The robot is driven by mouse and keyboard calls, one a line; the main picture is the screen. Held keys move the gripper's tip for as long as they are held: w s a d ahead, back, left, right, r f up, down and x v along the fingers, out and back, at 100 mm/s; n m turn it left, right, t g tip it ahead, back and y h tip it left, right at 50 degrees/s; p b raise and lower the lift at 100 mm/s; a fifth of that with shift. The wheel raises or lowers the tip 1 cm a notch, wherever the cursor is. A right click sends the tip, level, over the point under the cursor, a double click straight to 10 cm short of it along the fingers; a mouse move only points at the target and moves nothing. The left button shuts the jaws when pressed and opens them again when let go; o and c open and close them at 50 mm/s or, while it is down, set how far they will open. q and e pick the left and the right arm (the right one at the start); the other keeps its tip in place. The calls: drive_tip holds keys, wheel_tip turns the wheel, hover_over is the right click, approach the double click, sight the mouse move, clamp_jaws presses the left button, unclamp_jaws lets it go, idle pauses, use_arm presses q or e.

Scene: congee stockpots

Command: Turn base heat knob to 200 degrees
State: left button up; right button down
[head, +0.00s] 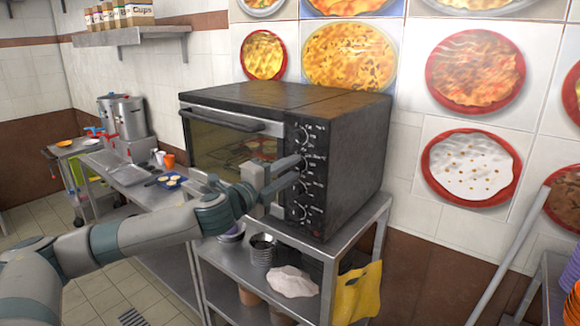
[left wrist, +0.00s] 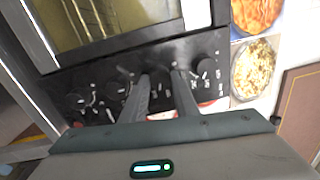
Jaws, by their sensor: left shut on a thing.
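The black oven (head: 340,130) has a column of dark round knobs with white markings on its front panel. The top knob (head: 303,134) and the lower knobs (head: 303,212) show in the head view. My left gripper (head: 301,168) reaches the panel at the second knob from the top, which the fingers mostly hide. In the left wrist view the fingers (left wrist: 160,80) straddle that spot, and they are shut on the knob. Other knobs show beside them, such as one to the left (left wrist: 117,88) and one to the right (left wrist: 205,70). The labels and dial settings are too small to read. My right gripper is not in view.
Floor is clear at the lower left.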

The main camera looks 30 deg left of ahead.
use_arm(q)
drive_tip(key=shift+m+p, duration=0.4)
drive_tip(key=shift+m, duration=0.9)
drive_tip(key=shift+f, duration=0.1)
drive_tip(key=o, duration=1.1)
drive_tip(key=shift+c, duration=0.2)
drive_tip(key=shift+s, duration=0.15)
drive_tip(key=shift+s+a+f+b, duration=0.1)
drive_tip(key=shift+s+f+b, duration=0.05)
drive_tip(key=shift+s+b, duration=0.45)
drive_tip(key=s+a+b, duration=0.1)
drive_tip(key=s+b, duration=1.2)
drive_tip(key=s, duration=0.3)
drive_tip(key=shift+a+f, duration=0.25)
drive_tip(key=shift+a, duration=0.05)
